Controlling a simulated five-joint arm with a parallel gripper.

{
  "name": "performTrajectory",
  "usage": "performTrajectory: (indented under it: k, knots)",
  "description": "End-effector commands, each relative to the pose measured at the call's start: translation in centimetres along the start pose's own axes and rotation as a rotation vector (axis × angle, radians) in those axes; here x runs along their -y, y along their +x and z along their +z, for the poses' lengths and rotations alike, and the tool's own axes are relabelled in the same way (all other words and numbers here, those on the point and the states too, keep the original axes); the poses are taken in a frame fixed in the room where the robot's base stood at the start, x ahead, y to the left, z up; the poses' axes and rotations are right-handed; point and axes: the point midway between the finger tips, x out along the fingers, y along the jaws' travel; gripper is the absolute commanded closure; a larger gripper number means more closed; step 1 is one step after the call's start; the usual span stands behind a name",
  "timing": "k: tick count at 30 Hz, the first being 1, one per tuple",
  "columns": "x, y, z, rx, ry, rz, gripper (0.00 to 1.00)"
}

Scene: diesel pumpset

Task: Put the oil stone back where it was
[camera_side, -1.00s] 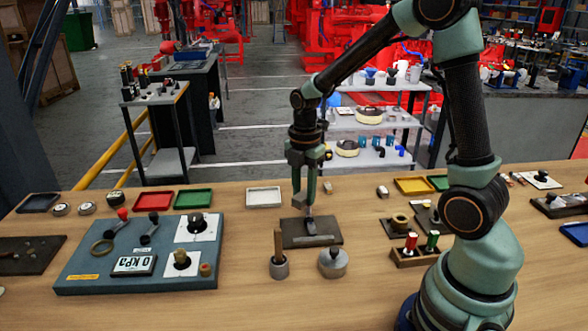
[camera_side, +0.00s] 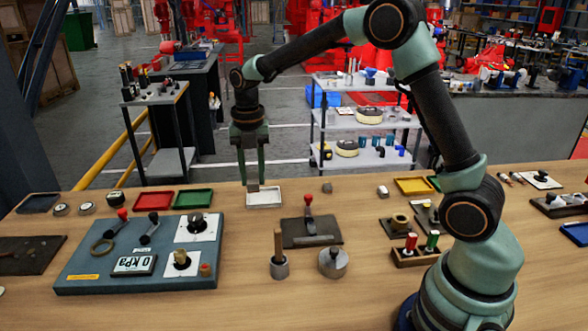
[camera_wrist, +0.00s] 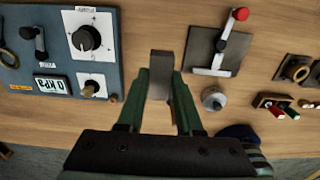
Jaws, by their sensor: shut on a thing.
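The oil stone, a grey rectangular block (camera_wrist: 160,75), is clamped between the two fingers of my gripper (camera_wrist: 158,92) in the wrist view. In the side view, my gripper (camera_side: 250,180) points down, with the small grey end of the stone (camera_side: 252,188) at its tips. The fingertips and stone overlap the far left edge of the white tray (camera_side: 265,199). I cannot tell how high the stone is above the tray or bench. The visible part of the white tray looks empty.
A blue-grey gauge panel (camera_side: 135,275) with knobs lies at left. A dark plate with a red-knobbed lever (camera_side: 308,210) lies to the right. Red (camera_side: 154,201) and green (camera_side: 193,198) trays are left of the white one. A round metal weight (camera_side: 333,262) stands nearer the front.

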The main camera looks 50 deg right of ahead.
Motion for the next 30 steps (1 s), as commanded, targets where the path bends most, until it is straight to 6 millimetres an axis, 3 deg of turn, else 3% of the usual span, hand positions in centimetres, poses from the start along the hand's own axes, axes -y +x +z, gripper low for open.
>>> performTrajectory:
  k: [6, 12, 19, 25, 30]
  knots:
    - [0.1, 5.6, -0.1, -0.004, 0.002, -0.004, 1.0]
    - [0.1, 9.4, -0.1, -0.002, 0.003, -0.002, 1.0]
    - [0.0, 11.2, 0.0, 0.0, 0.003, 0.0, 1.0]
    - [0.1, 14.1, 0.0, -0.001, 0.003, -0.001, 1.0]
    - [0.0, 14.9, 0.1, 0.001, 0.003, 0.001, 1.0]
